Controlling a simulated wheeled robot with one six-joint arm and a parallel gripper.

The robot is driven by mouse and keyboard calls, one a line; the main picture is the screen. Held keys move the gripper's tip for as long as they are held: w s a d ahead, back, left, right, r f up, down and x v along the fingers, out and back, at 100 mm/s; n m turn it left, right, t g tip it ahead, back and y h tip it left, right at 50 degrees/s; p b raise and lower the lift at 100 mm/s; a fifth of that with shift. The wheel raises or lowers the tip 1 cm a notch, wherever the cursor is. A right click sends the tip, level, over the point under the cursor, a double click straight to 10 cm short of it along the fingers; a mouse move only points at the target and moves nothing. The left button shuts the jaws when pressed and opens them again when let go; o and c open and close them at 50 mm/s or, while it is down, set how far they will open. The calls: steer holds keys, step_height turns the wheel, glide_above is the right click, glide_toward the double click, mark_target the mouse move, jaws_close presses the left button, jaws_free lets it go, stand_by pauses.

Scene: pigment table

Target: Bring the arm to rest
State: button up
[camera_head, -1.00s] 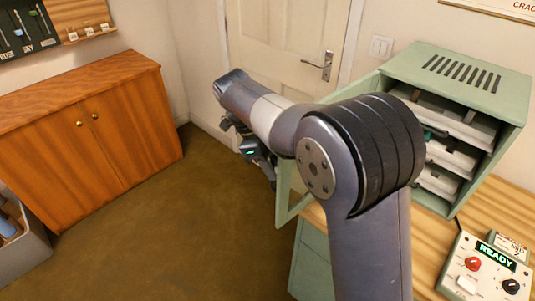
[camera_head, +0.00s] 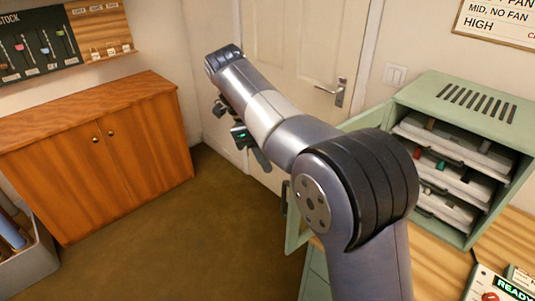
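My arm rises from the bottom of the head view, bends at a thick black-ringed joint and reaches up to the left. My gripper (camera_head: 245,141) is partly visible below the forearm, by a small green light. Its fingers are mostly hidden or too small to tell whether they are open or shut. I see nothing clearly held. The gripper hangs in front of the white door (camera_head: 300,60), well above the brown floor.
A green cabinet (camera_head: 478,100) with several trays stands on the wooden worktop at right, its door (camera_head: 297,232) open behind my arm. A control box (camera_head: 480,287) is at lower right. A wooden cupboard (camera_head: 150,150) and grey bin (camera_head: 38,268) stand left. Floor (camera_head: 175,245) between is clear.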

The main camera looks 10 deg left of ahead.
steer(key=shift+f, duration=0.1)
glide_above(283, 210)
steer(key=f, duration=1)
steer(key=shift+w, duration=0.3)
steer(key=shift+s+r, duration=0.1)
